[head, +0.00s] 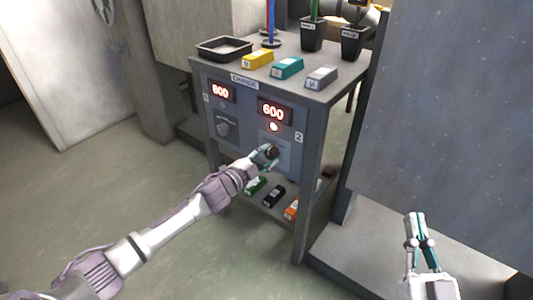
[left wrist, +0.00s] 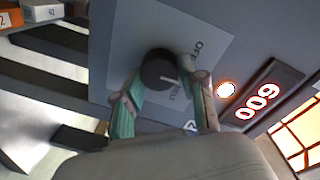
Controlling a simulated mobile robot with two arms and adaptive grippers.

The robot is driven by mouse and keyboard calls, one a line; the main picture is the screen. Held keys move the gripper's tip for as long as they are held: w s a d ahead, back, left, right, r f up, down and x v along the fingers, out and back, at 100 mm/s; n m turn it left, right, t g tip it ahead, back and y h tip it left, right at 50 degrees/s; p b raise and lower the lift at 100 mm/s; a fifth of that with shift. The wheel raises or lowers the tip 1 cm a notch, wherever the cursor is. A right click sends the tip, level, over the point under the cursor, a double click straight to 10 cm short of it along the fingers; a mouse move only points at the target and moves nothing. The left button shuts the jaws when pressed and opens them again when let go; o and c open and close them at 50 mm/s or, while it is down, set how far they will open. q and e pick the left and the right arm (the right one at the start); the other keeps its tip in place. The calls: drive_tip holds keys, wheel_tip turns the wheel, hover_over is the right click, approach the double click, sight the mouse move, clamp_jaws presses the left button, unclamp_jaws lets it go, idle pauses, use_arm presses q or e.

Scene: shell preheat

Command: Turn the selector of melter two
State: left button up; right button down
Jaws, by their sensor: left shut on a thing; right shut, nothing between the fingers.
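The selector of melter two (left wrist: 158,68) is a dark round knob with a pale pointer line, on a light plate (left wrist: 205,30) marked OFF. My left gripper (head: 266,156) is shut on this knob, one finger on each side in the left wrist view (left wrist: 165,95). The fingers hide most of the knob in the head view. The display of melter two (head: 273,111) reads 600, and a lit lamp (head: 273,127) glows below it. My right gripper (head: 420,228) is shut and empty, low at the right, away from the cabinet.
Melter one's display (head: 220,92) reads 600 above its knob (head: 224,129). A black tray (head: 224,55), yellow (head: 257,59), teal (head: 288,67) and grey (head: 321,77) bars and two dark pots stand on top. Several bars lie on the lower shelf. Floor is free at left.

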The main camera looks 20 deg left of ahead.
use_arm(q)
drive_tip(key=shift+m, duration=0.3)
use_arm(e)
drive_tip(key=shift+w+f+g, duration=0.2)
drive_tip(key=shift+f+g, duration=0.3)
drive_tip(key=shift+f, duration=0.25)
use_arm(q)
drive_tip(key=o, duration=1.2)
drive_tip(key=shift+c, duration=0.2)
use_arm(e)
drive_tip(key=shift+d, duration=0.1)
use_arm(q)
drive_tip(key=v, duration=1.2)
